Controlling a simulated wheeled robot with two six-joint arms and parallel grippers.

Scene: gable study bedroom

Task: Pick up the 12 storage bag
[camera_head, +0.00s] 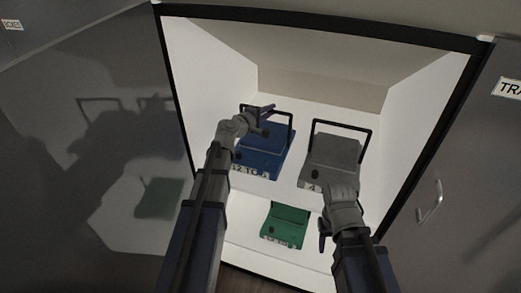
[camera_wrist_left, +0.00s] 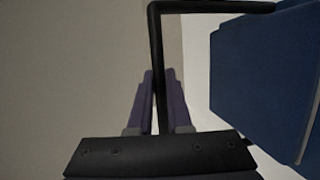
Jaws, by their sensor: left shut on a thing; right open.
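The blue storage bag (camera_head: 263,150), labelled starting with "12", sits in the white compartment, left of a grey bag. Its black handle (camera_head: 291,133) stands up above it. My left gripper (camera_head: 267,109) is at the handle's upper left part. In the left wrist view, the gripper's purple fingers (camera_wrist_left: 160,80) are shut on the black handle (camera_wrist_left: 156,35), and the blue bag (camera_wrist_left: 262,80) is to the right. My right gripper (camera_head: 324,238) is open, low in front of the grey bag; its fingers are partly hidden by its wrist.
The grey bag (camera_head: 331,158), labelled "4", has an upright black handle. A green bag (camera_head: 288,222) lies lower down. Dark frame edges and white side walls (camera_head: 420,105) bound the compartment. A grey door with a handle (camera_head: 430,201) is at the right.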

